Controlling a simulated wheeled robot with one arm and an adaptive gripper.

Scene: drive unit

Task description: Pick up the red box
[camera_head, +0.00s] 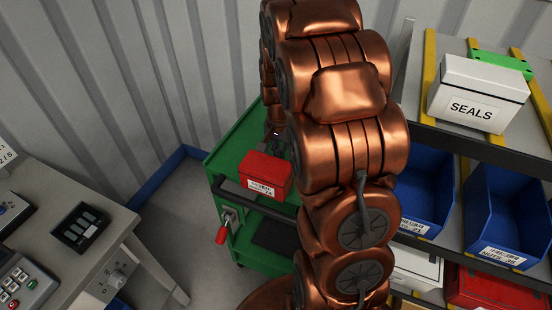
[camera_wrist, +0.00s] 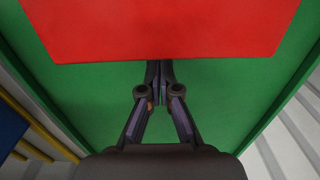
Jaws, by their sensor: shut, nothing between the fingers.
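The red box (camera_head: 266,173) with a white label sits on the top of the green cart (camera_head: 238,140), near its front edge, in the head view. In the wrist view the red box (camera_wrist: 165,28) fills the top of the picture. My gripper (camera_wrist: 161,70) is shut and empty, with its fingers over the green cart top (camera_wrist: 90,95). The fingertips end at the box's near edge in the picture; whether they touch it I cannot tell. In the head view my copper arm hides most of the gripper and part of the cart.
A shelf on the right holds a white SEALS box (camera_head: 478,95) and blue bins (camera_head: 505,210). A grey table (camera_head: 60,210) with devices stands at the left. A red-handled part (camera_head: 222,234) hangs at the cart's side. A corrugated wall (camera_head: 120,80) is behind.

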